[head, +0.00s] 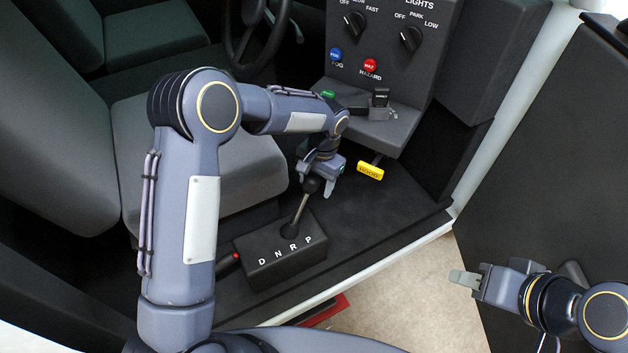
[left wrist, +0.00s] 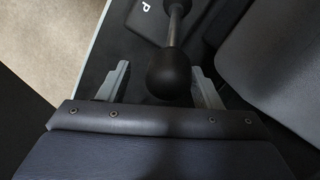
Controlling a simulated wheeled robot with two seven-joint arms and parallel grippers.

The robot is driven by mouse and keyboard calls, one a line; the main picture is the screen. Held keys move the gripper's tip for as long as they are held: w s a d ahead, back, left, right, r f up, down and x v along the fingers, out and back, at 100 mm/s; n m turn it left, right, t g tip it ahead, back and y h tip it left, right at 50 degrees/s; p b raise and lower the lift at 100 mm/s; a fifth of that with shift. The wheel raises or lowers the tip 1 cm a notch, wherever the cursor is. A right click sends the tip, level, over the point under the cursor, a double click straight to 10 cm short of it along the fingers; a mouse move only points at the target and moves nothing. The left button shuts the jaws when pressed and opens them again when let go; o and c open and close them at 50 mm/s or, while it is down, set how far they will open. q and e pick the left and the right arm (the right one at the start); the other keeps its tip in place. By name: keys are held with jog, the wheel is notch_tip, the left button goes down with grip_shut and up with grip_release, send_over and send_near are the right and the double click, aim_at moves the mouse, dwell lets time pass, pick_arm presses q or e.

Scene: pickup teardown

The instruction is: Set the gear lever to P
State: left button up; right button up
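The gear lever (head: 301,211) is a metal rod with a black ball knob, rising from a black box (head: 285,268) lettered D, N, R, P from left to right. Its rod leans up to the right; I cannot tell exactly which letter it stands at. My left gripper (head: 320,184) is at the knob. In the left wrist view the knob (left wrist: 168,74) sits between the two separated fingers (left wrist: 160,85), with a visible gap on the left; contact on the right is unclear. The letter P shows near the rod there. My right gripper (head: 466,279) is away at the right, seen edge-on.
A yellow hood handle (head: 370,170) is right of my left gripper. The dash panel (head: 390,55) with knobs and buttons stands behind. A seat (head: 200,150) is on the left, and a red-tipped lever (head: 229,262) is beside the box. The open door (head: 560,150) is at right.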

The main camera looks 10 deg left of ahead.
pick_arm(q)
jog(key=shift+s+a+r, duration=0.1)
jog(key=shift+a, duration=0.1)
jog(key=r, duration=0.5)
jog(key=d+r+b, duration=0.1)
jog(key=r, duration=0.1)
jog(key=shift+w+r, duration=0.2)
jog(key=shift+w, duration=0.1)
jog(key=shift+r, duration=0.15)
jog(key=shift+a+r, duration=0.1)
jog(key=s+a+r+n+t+h, duration=0.2)
jog(key=s+a+r+n+h, duration=0.1)
jog(key=s+a+r, duration=0.8)
jog(key=s+a+f+n+t+h, duration=0.1)
jog(key=s+n+t, duration=0.1)
jog(key=s, duration=0.7)
jog(key=s+a+f+n+t+h, duration=0.1)
jog(key=s+f+n+t, duration=0.1)
jog(key=s, duration=0.7)
jog(key=shift+s, duration=0.15)
